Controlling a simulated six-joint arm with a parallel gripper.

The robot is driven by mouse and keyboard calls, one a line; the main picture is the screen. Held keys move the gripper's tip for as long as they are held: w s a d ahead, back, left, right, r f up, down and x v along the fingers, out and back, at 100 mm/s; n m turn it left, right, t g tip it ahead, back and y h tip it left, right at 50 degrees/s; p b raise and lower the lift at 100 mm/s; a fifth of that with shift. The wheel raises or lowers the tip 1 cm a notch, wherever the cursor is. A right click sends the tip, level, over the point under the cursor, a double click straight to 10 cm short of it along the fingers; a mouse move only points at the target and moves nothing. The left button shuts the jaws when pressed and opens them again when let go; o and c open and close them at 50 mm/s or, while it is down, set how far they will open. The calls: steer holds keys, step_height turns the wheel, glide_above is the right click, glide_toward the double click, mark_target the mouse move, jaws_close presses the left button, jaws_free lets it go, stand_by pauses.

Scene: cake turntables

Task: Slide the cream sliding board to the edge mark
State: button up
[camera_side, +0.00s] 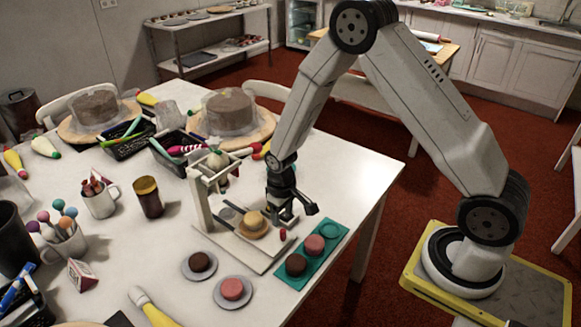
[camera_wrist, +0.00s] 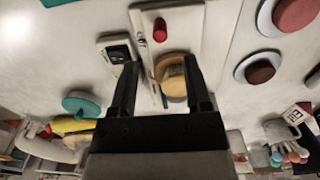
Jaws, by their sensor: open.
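The cream sliding board (camera_side: 262,234) lies on a pale base under a small cream frame (camera_side: 199,205) on the white table. A red knob (camera_side: 283,234) stands near its front end, and a round tan piece (camera_side: 252,220) sits on it. In the wrist view, the board (camera_wrist: 184,20) runs from the top edge toward my gripper, with the red knob (camera_wrist: 160,30) and the tan piece (camera_wrist: 173,78) on it. My gripper (camera_wrist: 161,64) is open, its fingers on either side of the tan piece in that view. Contact cannot be told. I cannot make out the edge mark.
A teal tray (camera_side: 309,267) with round cakes lies just right of the base. Two small plates with cakes (camera_side: 199,264) (camera_side: 233,289) lie in front. A brown jar (camera_side: 148,196) and a cup (camera_side: 101,201) stand to the left. The table's right edge is close by.

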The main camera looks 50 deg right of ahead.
mark_target(256, 212)
steer(key=shift+f, duration=3.15)
steer(key=shift+c, duration=0.5)
jaws_close()
steer(key=shift+w, duration=0.15)
steer(key=shift+w+r, duration=0.1)
steer(key=shift+w, duration=4.55)
steer(key=shift+o, duration=0.5)
jaws_free()
